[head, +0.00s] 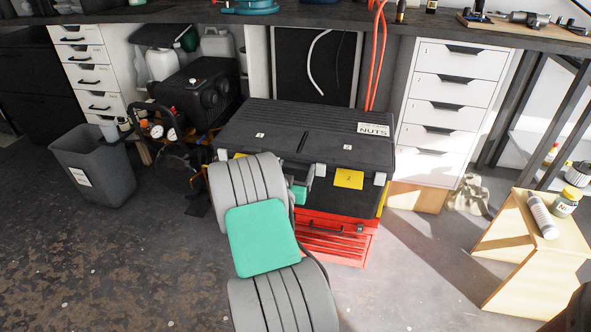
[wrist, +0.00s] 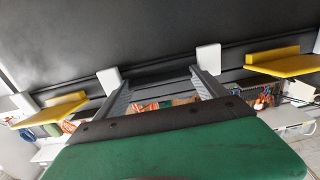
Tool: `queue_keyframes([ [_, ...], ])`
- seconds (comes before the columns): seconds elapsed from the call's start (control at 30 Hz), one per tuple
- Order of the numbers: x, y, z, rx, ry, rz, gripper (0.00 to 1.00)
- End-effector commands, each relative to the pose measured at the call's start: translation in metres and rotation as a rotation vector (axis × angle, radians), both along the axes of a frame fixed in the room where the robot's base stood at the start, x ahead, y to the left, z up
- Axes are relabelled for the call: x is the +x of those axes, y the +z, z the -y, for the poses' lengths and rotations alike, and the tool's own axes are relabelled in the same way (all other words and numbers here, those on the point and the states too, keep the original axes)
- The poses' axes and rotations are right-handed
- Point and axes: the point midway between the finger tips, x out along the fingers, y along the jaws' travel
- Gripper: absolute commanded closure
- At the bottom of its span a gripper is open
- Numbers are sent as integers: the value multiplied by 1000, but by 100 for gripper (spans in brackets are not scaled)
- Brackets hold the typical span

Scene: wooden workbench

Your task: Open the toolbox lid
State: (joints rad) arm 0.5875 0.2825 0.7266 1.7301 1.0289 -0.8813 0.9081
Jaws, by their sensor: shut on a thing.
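The toolbox (head: 255,165) is a large black case on a red drawer unit. Its ribbed lid (head: 300,125) lies flat and looks closed in the head view. White latches and yellow labels line its front. My gripper (head: 303,190) is at the middle of this front edge, partly hidden by my grey and green arm. In the wrist view my gripper (wrist: 157,82) is shut on a dark grey handle (wrist: 160,75), between two white latches. The black toolbox face fills the top of that view. The exact contact of the fingertips is hard to make out.
A red drawer unit (head: 335,237) stands under the toolbox. White drawers (head: 450,90) stand at the right and a grey bin (head: 95,165) at the left. A wooden stool (head: 525,260) holds containers. The workbench (head: 300,15) overhangs behind the lid. Floor at front left is clear.

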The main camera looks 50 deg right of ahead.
Motion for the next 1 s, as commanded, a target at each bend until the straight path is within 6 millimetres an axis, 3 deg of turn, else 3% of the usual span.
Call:
queue_keyframes([
  [0.8,0,0,0,1,-1,0,91],
  [1.0,2,6,-2,6,3,-4,91],
])
